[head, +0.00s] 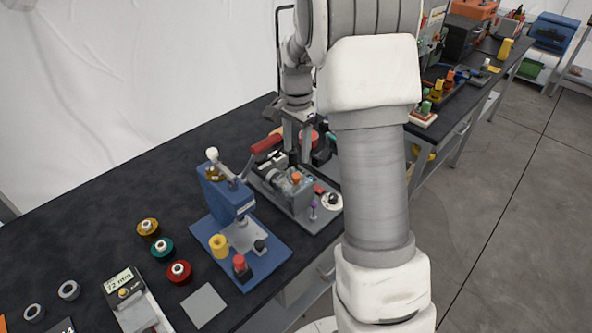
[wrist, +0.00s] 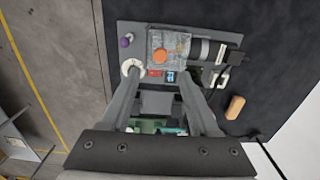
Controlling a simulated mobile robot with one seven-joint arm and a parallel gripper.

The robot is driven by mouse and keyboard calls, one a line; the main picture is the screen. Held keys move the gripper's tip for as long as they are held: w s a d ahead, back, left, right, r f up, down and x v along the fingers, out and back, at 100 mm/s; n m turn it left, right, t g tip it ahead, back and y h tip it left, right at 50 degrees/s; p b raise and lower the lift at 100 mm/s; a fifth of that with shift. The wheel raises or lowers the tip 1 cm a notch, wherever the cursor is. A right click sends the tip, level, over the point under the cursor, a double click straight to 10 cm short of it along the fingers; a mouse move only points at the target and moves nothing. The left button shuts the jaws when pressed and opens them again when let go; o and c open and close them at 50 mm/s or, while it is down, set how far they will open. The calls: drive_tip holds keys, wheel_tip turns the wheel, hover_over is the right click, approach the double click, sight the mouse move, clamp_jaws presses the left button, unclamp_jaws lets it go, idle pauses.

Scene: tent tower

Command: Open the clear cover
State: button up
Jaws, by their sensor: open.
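A clear cover (wrist: 163,40) lies over part of a grey machine (wrist: 137,30), with an orange knob (wrist: 172,55) on or under it; I cannot tell which. In the head view the cover (head: 284,185) shows small and unclear on the machine's near side. The cover looks closed. My gripper (wrist: 157,76) is open and empty, pointing down above the machine. In the wrist view its fingertips are below the cover in the picture, beside a white dial and a small red display. In the head view my gripper (head: 299,155) hangs behind the cover, apparently apart from it.
The machine also carries a purple knob (wrist: 125,41), a white dial (wrist: 132,67) and a dark clamp (wrist: 222,73). A tan handle (wrist: 235,107) is nearby. Bare dark bench top (head: 90,200) lies at the left.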

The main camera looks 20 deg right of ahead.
sight(296, 175)
wheel_tip(296, 175, down, 8)
drive_tip(key=shift+f, duration=0.2)
clamp_jaws()
idle(0.4)
drive_tip(key=shift+w, duration=0.1)
idle(1.0)
